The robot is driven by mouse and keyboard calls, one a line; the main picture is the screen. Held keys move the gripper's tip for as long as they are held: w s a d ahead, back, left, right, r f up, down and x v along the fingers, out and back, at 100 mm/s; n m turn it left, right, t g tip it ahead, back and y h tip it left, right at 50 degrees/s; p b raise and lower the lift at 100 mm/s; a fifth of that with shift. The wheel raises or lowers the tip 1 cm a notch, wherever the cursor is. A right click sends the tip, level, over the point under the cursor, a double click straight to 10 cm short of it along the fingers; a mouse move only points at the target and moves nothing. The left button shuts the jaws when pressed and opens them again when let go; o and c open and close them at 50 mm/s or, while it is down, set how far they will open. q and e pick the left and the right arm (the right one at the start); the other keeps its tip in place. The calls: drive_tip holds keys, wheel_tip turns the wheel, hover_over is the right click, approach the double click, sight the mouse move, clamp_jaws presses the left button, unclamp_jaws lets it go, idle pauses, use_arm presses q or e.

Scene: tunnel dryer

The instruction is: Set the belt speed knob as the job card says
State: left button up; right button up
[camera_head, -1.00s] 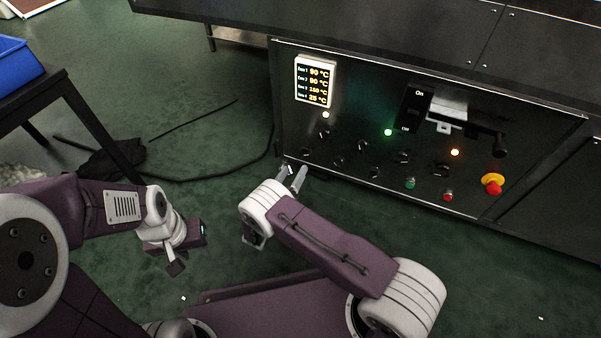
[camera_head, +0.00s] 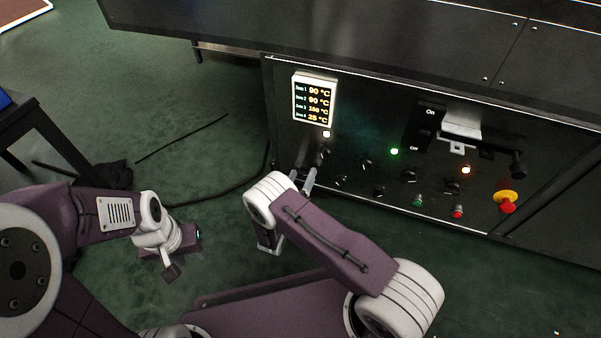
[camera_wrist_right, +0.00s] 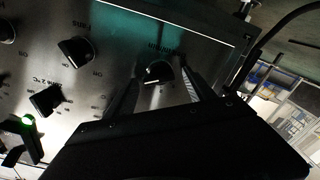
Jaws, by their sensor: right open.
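My right gripper (camera_head: 308,173) is open at the panel's lower left. In the right wrist view its two fingers (camera_wrist_right: 160,88) stand on either side of a black knob (camera_wrist_right: 157,72) with a pale pointer mark. I cannot tell whether they touch it. Its printed label is upside down and hard to read. My left gripper (camera_head: 184,250) hangs over the floor at the left, away from the panel. I cannot make out a job card.
A lit display (camera_head: 314,99) shows zone temperatures. A main switch (camera_head: 427,125) with a white bracket, a green button (camera_head: 418,200), a red button (camera_head: 458,211) and a red-yellow emergency stop (camera_head: 507,201) sit to the right. A dark table (camera_head: 20,128) and floor cables lie left.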

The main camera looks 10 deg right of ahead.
drive_tip(key=shift+c, duration=0.3)
clamp_jaws()
